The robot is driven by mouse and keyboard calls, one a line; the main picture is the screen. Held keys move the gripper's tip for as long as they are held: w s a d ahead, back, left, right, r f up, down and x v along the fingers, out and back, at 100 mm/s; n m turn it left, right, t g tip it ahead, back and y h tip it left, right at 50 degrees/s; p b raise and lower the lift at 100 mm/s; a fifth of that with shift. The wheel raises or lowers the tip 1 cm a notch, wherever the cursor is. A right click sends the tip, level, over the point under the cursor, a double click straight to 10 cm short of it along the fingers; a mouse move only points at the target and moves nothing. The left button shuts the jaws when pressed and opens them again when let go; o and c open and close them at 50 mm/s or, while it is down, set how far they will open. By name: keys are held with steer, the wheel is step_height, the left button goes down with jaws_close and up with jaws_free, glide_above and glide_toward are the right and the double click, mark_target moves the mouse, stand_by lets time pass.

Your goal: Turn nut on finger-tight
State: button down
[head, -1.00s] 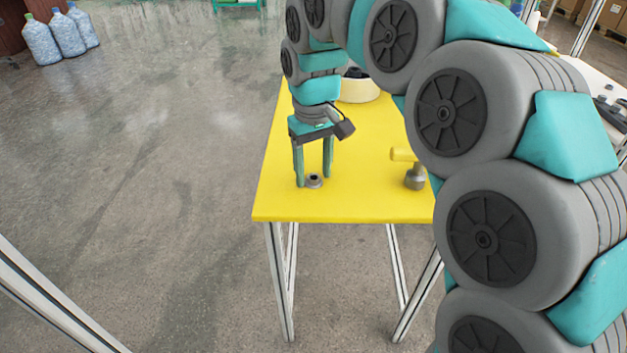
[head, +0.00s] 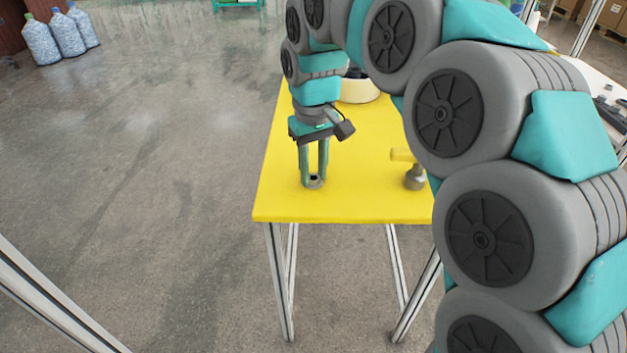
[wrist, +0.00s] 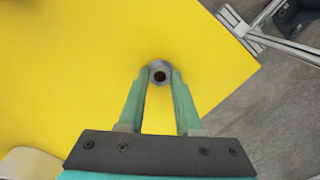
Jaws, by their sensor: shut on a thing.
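A small grey metal nut (head: 314,181) with a dark round hole is at table height near the front left part of the yellow table. It also shows in the wrist view (wrist: 160,74). My gripper (head: 314,178) points down over it, and its two green fingers are shut on the nut from both sides. In the wrist view the fingertips (wrist: 160,76) touch the nut's left and right sides. A grey metal fitting with a yellow bar handle (head: 414,178) stands to the right on the table. I cannot see any thread under the nut.
The yellow table (head: 350,205) has bare room around the nut, with its front edge close by. A cream round container (head: 360,90) with something dark in it stands farther back. Large water bottles (head: 66,35) stand on the floor at the far left.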

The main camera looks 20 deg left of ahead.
steer(key=shift+r, duration=0.1)
steer(key=shift+r+p, duration=0.8)
steer(key=shift+r, duration=0.6)
